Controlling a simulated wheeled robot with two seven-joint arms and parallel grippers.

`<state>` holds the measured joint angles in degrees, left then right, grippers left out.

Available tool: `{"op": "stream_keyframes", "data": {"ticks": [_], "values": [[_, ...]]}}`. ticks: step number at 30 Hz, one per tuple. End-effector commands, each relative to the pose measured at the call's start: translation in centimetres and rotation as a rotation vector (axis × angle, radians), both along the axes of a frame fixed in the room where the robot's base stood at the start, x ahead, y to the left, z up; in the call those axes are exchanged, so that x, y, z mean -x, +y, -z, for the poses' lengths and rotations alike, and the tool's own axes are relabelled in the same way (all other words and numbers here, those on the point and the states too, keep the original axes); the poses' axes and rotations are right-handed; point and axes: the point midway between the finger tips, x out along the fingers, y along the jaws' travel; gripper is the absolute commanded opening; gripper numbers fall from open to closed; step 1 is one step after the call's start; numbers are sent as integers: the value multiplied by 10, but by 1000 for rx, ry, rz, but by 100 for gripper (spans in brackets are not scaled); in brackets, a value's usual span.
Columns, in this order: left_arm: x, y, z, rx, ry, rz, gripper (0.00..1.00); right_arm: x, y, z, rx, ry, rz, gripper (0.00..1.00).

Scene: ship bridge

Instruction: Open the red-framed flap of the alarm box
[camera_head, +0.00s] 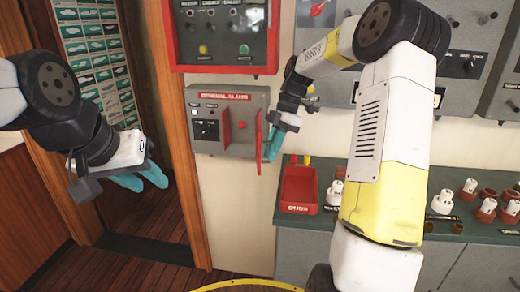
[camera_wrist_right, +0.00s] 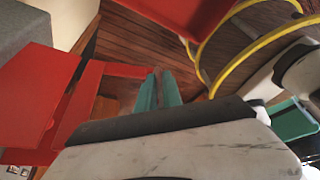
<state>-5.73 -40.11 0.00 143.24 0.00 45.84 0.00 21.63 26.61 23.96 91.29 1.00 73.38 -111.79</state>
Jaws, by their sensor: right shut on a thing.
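The grey alarm box (camera_head: 204,121) hangs on the wall in the head view, with a red label strip along its top. Its red-framed flap (camera_head: 260,146) stands swung out from the box front, seen nearly edge-on. My right gripper (camera_head: 270,150) is shut on the flap's outer edge. In the right wrist view the red frame (camera_wrist_right: 82,98) reaches to the teal fingertips (camera_wrist_right: 160,76), which partly hide the grip. My left gripper (camera_head: 154,182) hangs in front of the doorway, away from the box and empty; the gap between its fingers is unclear.
A red-framed indicator panel (camera_head: 224,60) is above the alarm box. To the right, a counter (camera_head: 311,224) carries a red tray (camera_head: 298,190) and several white-and-red fittings. A yellow rail (camera_head: 240,284) curves near the floor. The doorway is at left.

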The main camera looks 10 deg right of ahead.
Motion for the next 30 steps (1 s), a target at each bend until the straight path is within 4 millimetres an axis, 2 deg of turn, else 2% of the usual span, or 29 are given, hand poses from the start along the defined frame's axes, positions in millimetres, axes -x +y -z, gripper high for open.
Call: {"op": "stream_keyframes", "data": {"ticks": [14, 15, 16, 26, 30], "values": [[0, 0, 0, 0, 0, 0, 36, 0, -2, 0, 0, 2, 1, 0], [0, 0, 0, 0, 0, 0, 36, 0, -2, 0, 0, 2, 1, 14], [0, 0, 0, 0, 0, 0, 36, 0, -2, 0, 0, 2, 1, 18], [0, 0, 0, 0, 0, 0, 36, -1, -3, -2, 0, 1, 2, 18], [0, 0, 0, 0, 0, 0, 36, -4, -8, -15, 1, -3, 3, 18]]}}
